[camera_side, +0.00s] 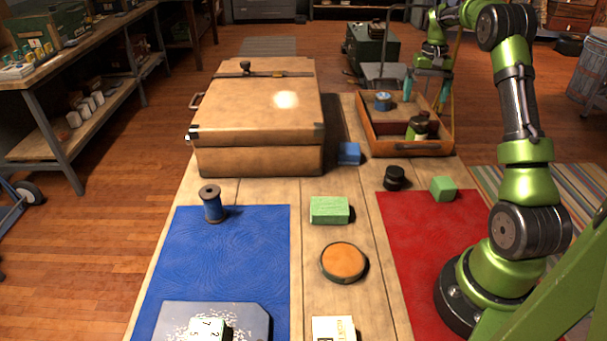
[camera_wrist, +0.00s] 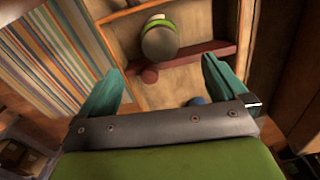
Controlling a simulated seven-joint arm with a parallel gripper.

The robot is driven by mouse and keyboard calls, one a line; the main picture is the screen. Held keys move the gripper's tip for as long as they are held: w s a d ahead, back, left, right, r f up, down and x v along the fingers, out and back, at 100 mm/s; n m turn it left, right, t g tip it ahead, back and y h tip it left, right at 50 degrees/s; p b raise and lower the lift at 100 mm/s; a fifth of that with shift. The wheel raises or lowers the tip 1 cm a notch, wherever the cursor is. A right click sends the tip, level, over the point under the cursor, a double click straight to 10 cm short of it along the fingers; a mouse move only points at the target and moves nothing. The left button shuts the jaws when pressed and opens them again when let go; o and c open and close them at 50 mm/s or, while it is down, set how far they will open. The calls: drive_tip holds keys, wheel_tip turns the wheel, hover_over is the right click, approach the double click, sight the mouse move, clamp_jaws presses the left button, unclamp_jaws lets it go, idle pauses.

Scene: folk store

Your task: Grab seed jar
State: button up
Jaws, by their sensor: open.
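A dark, rounded jar with a green band (camera_side: 417,128) stands in the wooden tray (camera_side: 376,137) at the back right; I take it for the seed jar. In the wrist view the jar (camera_wrist: 160,42) shows from above, beyond the fingertips and roughly between them, beside a reddish divider (camera_wrist: 190,62). My gripper (camera_side: 427,92) is above the tray, with its teal fingers spread. In the wrist view my gripper (camera_wrist: 161,66) is open, with nothing held between the fingers. The jar's lower part is partly hidden by the tray's front wall.
A large tan case (camera_side: 262,110) stands left of the tray. A blue spool (camera_side: 383,101) lies inside the tray. A blue block (camera_side: 349,153), a black knob-like piece (camera_side: 395,178) and a green cube (camera_side: 442,188) sit in front. A striped rug (camera_wrist: 55,50) lies beside the table.

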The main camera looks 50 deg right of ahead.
sight(417, 130)
wheel_tip(417, 130, down, 12)
drive_tip(key=shift+a+f, duration=0.1)
drive_tip(key=shift+a, duration=0.05)
drive_tip(key=c, duration=1.3)
